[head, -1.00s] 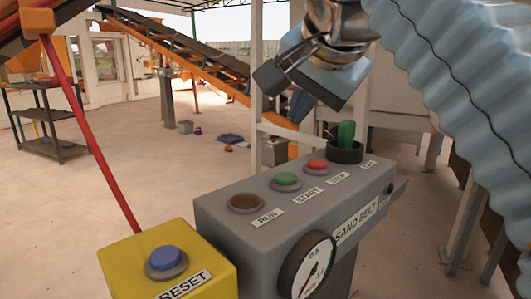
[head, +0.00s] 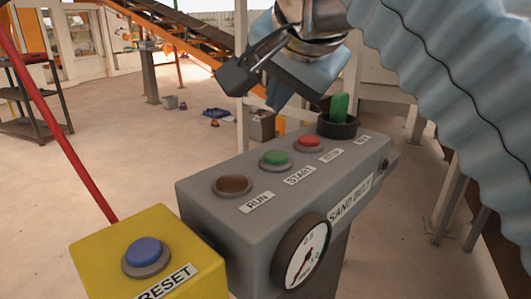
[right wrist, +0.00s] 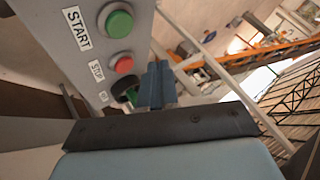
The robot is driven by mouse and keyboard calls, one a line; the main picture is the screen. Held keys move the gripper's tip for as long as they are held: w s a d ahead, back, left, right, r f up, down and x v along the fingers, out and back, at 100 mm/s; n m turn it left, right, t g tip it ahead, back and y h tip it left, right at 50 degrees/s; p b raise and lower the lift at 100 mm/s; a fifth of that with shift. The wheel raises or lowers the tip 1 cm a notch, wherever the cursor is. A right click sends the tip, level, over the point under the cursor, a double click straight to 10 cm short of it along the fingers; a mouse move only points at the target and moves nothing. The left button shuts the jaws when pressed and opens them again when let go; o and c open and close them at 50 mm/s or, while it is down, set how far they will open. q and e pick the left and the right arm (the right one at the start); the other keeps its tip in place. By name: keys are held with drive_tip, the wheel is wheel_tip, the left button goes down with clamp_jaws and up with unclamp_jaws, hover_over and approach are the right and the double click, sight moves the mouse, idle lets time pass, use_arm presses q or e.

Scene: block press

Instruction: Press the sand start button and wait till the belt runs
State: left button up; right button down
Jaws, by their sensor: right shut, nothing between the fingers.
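The grey sand belt control box (head: 215,215) stands in the lower middle of the head view. Its green START button (head: 275,158) lies between the dark brown RUN lamp (head: 232,185) and the red STOP button (head: 309,142). The green button also shows at the top of the right wrist view (right wrist: 119,23). My right gripper (head: 277,95) is shut and empty, above and beyond the box's top in the head view. In the right wrist view its blue fingertips (right wrist: 158,78) are apart from the START button. The RUN lamp looks unlit. My left gripper is out of view.
A green knob (head: 340,107) in a dark ring stands at the box's far end. A dial gauge (head: 301,254) sticks out in front. A yellow box (head: 95,258) with a blue RESET button (head: 144,252) stands left. An orange-framed conveyor (head: 185,38) is behind.

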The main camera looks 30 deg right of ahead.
sight(279, 157)
wheel_tip(279, 157, down, 4)
drive_tip(key=shift+r+b, duration=0.1)
drive_tip(key=shift+b, duration=0.7)
drive_tip(key=shift+f+b, duration=0.35)
drive_tip(key=shift+f, duration=0.2)
drive_tip(key=shift+f, duration=0.15)
idle(0.9)
drive_tip(key=shift+f, duration=0.25)
drive_tip(key=shift+f+b, duration=0.5)
drive_tip(key=shift+b, duration=0.1)
idle(0.5)
drive_tip(key=shift+r, duration=0.1)
drive_tip(key=shift+r+p, duration=0.85)
drive_tip(key=shift+p, duration=0.2)
